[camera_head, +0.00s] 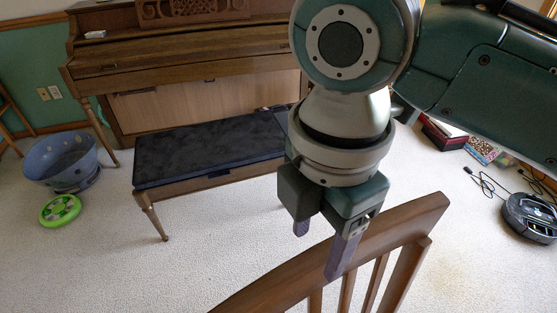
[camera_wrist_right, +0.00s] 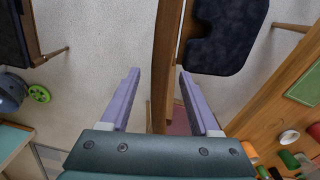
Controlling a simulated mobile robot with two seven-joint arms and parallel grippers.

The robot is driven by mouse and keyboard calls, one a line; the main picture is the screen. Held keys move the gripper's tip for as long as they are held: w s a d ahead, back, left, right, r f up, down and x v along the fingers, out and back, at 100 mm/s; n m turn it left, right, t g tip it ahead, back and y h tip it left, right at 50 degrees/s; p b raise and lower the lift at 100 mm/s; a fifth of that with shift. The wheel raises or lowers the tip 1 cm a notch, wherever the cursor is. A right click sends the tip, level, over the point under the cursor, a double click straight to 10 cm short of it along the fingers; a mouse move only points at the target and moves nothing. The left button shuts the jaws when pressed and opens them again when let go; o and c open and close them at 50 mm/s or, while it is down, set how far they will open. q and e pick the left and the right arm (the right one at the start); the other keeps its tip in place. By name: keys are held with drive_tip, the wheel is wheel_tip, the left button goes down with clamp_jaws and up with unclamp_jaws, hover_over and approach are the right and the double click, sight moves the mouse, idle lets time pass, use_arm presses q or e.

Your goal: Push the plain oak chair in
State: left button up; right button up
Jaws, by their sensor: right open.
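The wooden chair's curved backrest (camera_head: 385,232) with its slats rises at the bottom of the head view; its lower part is out of frame. My right gripper (camera_head: 322,243) is open and points down over the top rail, one finger on each side. In the right wrist view the rail (camera_wrist_right: 167,50) runs between the two purple fingers of the gripper (camera_wrist_right: 158,76), apparently without being clamped. A dark seat cushion (camera_wrist_right: 228,35) shows right of the rail. My left gripper is in neither view.
A piano (camera_head: 190,60) stands at the back with a dark-topped bench (camera_head: 205,152) before it. A blue basket (camera_head: 62,160) and green toy (camera_head: 60,210) lie left, a robot vacuum (camera_head: 530,217) and cables right. A wooden table (camera_wrist_right: 270,120) with objects shows in the wrist view.

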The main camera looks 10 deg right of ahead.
sight(312, 277)
wheel_tip(312, 277, down, 9)
drive_tip(key=shift+s+r+b, duration=0.1)
drive_tip(key=shift+s+b, duration=0.05)
drive_tip(key=shift+b, duration=0.6)
clamp_jaws()
idle(0.9)
